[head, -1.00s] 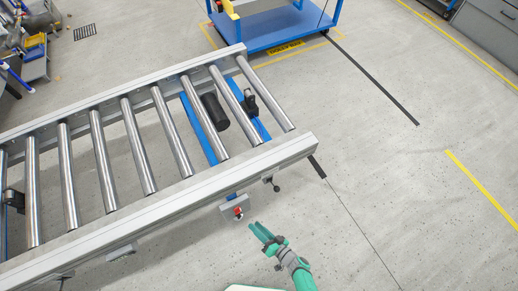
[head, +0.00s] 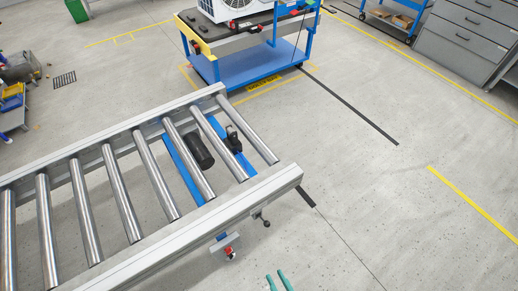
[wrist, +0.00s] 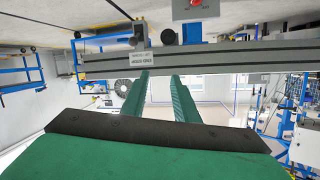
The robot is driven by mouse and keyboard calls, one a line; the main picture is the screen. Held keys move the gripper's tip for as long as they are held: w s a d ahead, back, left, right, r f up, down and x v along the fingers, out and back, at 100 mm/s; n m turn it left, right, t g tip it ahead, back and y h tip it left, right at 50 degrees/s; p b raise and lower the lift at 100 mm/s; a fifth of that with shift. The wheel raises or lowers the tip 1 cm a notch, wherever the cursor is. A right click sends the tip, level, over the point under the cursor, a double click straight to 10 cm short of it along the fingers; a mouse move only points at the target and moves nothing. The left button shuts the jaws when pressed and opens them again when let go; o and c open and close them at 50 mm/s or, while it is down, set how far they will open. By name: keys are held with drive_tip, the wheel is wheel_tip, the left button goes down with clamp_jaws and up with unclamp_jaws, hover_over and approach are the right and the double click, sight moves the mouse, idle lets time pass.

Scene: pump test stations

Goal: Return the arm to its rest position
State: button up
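My gripper (head: 278,281) shows only as two green fingertips at the bottom edge of the head view. The rest of my arm is out of that view. In the wrist view the two green fingers (wrist: 160,76) stand apart with a clear gap and nothing between them. The gripper is open and empty. It is in front of the near side of the roller conveyor (head: 130,240), apart from it in the head view.
A red button box (head: 226,250) hangs under the conveyor's near rail; the button also shows in the wrist view (wrist: 194,4). A blue cart (head: 252,68) carries a white unit (head: 232,8). Grey drawers (head: 466,42) stand at upper right. The floor right of the conveyor is clear.

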drive_tip(key=s+a+r+m+h, duration=0.1)
drive_tip(key=s+a+r+h, duration=0.1)
drive_tip(key=r, duration=0.7)
drive_tip(key=s+a+r+m+t+h, duration=0.1)
drive_tip(key=s+a+r+h, duration=0.1)
drive_tip(key=r, duration=0.7)
drive_tip(key=s+a+r+h, duration=0.2)
drive_tip(key=s+r, duration=0.1)
drive_tip(key=r, duration=0.6)
drive_tip(key=shift+a+m+t+h, duration=0.25)
drive_tip(key=shift+m+t+h, duration=0.05)
drive_tip(key=shift+m+t, duration=0.1)
drive_tip(key=shift+w+r, duration=0.1)
